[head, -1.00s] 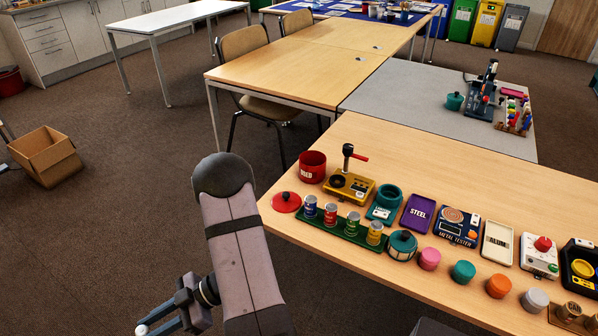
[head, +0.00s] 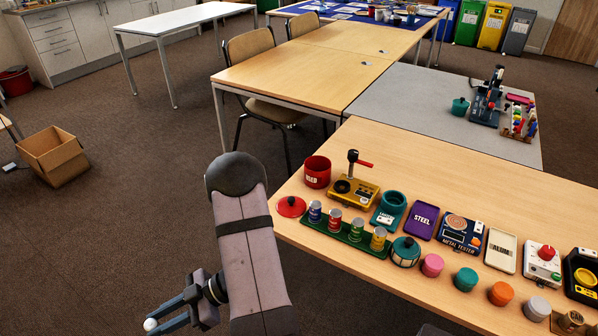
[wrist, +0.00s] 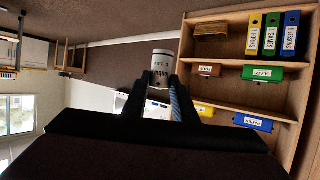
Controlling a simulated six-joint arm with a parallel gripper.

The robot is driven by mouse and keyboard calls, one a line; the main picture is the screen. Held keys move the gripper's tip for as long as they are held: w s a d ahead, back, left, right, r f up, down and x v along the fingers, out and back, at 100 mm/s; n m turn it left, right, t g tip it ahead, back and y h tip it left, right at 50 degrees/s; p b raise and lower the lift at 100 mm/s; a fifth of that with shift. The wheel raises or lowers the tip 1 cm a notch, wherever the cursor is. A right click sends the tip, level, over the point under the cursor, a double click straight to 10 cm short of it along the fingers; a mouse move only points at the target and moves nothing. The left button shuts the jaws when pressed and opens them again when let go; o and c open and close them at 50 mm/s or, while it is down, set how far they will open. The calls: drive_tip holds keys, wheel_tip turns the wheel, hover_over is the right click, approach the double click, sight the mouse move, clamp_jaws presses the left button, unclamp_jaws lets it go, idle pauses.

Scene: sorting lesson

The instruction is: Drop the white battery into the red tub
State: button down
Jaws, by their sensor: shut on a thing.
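The white battery (wrist: 163,64) sits between the fingertips of my gripper (wrist: 154,98) in the wrist view, with dark lettering on its side. In the head view, my gripper (head: 172,317) is shut on it at the lower left, and only the battery's pale end (head: 150,324) shows. The red tub (head: 317,172), labelled USED, stands open at the near table's left corner. My gripper is well to the left of the tub, out over the floor beside the table. The tub's inside is mostly hidden.
A red lid (head: 291,206) lies in front of the tub. A yellow device with a red-handled lever (head: 352,188) stands just right of it. A green rack (head: 345,232) holds several small cans. An open cardboard box (head: 54,157) is on the floor at left.

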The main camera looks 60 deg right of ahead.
drive_tip(key=s+d+r+m+t+h+p, duration=0.2)
drive_tip(key=d+r+m+h+p, duration=0.1)
drive_tip(key=d+r+p, duration=0.55)
drive_tip(key=s+d+r+m+t+h+p, duration=0.25)
drive_tip(key=d+r+p, duration=0.35)
drive_tip(key=d+p, duration=0.5)
drive_tip(key=s+d+r+m+h+p, duration=0.1)
drive_tip(key=d+m+h, duration=0.3)
drive_tip(key=d, duration=0.8)
drive_tip(key=s+d+r+m+g+h+p, duration=0.1)
drive_tip(key=s+d+r+m+h+p, duration=0.1)
drive_tip(key=d, duration=1.1)
drive_tip(key=s+d+r+m+h+p, duration=0.2)
drive_tip(key=d+m+h, duration=0.4)
drive_tip(key=d, duration=0.7)
wheel_tip(320, 180, up, 3)
drive_tip(key=shift+s+f+g+h, duration=0.15)
drive_tip(key=shift+s+g+h, duration=0.3)
drive_tip(key=shift+s, duration=0.45)
drive_tip(key=shift+f+b, duration=2.15)
drive_tip(key=shift+f, duration=0.85)
drive_tip(key=c, duration=1.4)
unclamp_jaws()
